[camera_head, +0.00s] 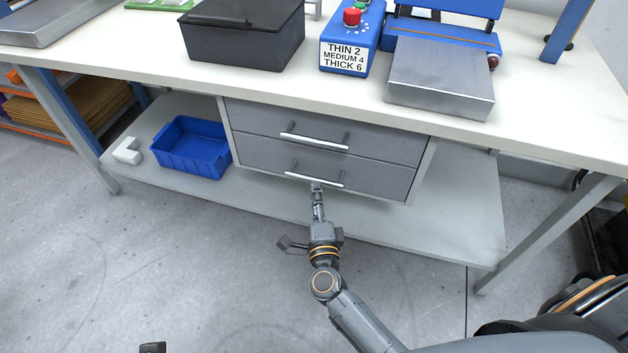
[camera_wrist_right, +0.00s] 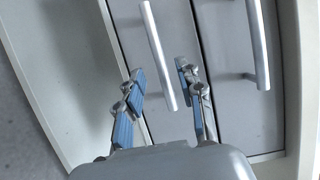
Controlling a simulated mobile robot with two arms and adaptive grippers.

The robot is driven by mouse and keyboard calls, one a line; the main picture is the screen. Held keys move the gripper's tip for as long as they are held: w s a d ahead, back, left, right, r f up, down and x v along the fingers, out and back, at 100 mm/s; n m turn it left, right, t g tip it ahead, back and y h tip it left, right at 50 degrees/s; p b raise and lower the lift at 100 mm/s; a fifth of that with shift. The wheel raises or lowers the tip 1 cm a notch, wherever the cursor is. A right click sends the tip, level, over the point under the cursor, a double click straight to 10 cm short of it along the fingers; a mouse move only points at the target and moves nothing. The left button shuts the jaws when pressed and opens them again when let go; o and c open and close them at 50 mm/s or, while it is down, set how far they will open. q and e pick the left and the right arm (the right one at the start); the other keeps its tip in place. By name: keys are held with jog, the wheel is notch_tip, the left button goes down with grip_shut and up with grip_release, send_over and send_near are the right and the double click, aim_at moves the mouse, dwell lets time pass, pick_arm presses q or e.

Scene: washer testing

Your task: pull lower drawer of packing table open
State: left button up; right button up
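The packing table holds a grey two-drawer unit under its top. The lower drawer (camera_head: 375,184) is shut flush and has a pale bar handle (camera_head: 300,177), also seen in the right wrist view (camera_wrist_right: 158,50). My right gripper (camera_head: 318,186) is at this handle, near its middle in the head view. In the right wrist view its blue-padded fingers (camera_wrist_right: 160,70) are apart, with the handle showing between them. I cannot tell whether the fingers reach around the bar or touch it. The fingers of my left gripper are not in view.
The upper drawer (camera_head: 390,147) is shut, its handle (camera_head: 315,142) just above. A blue bin (camera_head: 185,165) and a white angled piece (camera_head: 127,152) are on the lower shelf (camera_head: 465,225), left of the drawers. The floor in front is clear.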

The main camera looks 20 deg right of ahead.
aim_at(314, 178)
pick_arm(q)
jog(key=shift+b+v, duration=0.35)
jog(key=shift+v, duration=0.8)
pick_arm(e)
jog(key=x, duration=0.6)
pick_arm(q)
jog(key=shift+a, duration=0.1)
pick_arm(e)
jog(key=shift+c, duration=0.4)
grip_shut()
